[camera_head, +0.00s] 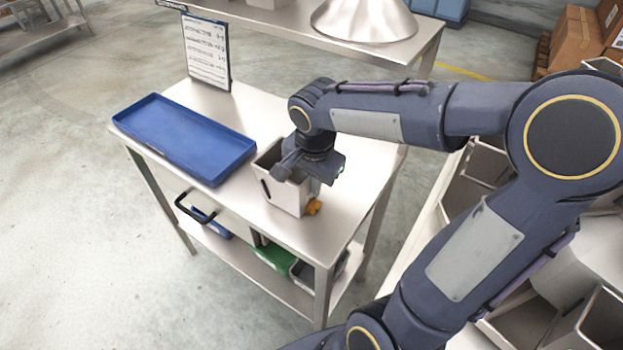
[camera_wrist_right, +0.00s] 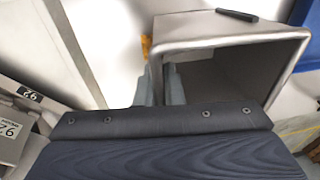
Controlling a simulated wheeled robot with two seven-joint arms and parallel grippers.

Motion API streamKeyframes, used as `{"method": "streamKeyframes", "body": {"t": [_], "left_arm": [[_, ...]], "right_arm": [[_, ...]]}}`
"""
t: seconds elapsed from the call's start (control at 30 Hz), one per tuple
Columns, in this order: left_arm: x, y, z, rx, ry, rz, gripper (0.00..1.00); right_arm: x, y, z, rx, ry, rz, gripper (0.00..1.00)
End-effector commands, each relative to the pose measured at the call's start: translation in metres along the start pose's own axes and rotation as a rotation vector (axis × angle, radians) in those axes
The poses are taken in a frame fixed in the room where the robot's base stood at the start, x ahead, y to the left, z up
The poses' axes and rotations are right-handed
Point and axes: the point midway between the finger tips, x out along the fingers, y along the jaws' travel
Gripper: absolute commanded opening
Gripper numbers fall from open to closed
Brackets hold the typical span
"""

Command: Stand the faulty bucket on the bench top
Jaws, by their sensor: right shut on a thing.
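The bucket (camera_head: 283,196) is a grey, open-topped metal box with a dark slot in its side and an orange part low at one corner. It is upright at the right part of the bench top (camera_head: 345,200), its base at or very near the surface; I cannot tell if it touches. My right gripper (camera_head: 302,178) comes from above and is shut on the bucket's wall. In the right wrist view the fingers (camera_wrist_right: 160,84) straddle one wall of the bucket (camera_wrist_right: 232,35), whose empty inside shows. My left gripper is not in view.
A blue tray (camera_head: 185,137) lies on the bench's left part, with a printed sheet on a stand (camera_head: 206,50) behind it. A raised shelf carries a metal dome (camera_head: 364,18). Grey bins (camera_head: 483,165) stand at the right. Bare bench top shows around the bucket.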

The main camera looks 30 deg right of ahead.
Motion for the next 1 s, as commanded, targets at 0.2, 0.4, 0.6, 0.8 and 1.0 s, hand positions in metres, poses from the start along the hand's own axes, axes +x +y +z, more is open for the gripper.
{"method": "streamKeyframes", "body": {"t": [0.2, 0.4, 0.6, 0.8, 1.0], "left_arm": [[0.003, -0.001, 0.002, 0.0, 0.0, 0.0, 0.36], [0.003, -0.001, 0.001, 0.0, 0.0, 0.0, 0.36], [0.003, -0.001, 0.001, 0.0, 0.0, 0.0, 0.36], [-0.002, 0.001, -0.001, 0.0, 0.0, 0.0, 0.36], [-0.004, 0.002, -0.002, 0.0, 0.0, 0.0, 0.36]], "right_arm": [[0.003, 0.0, 0.0, 0.0, 0.001, -0.003, 0.0], [0.003, 0.001, 0.0, 0.0, 0.0, 0.0, 0.28], [0.003, 0.001, 0.0, 0.0, 0.0, 0.001, 0.3], [-0.005, 0.0, 0.0, 0.001, 0.0, -0.001, 0.3], [-0.04, -0.001, -0.001, 0.001, 0.002, -0.005, 0.3]]}}
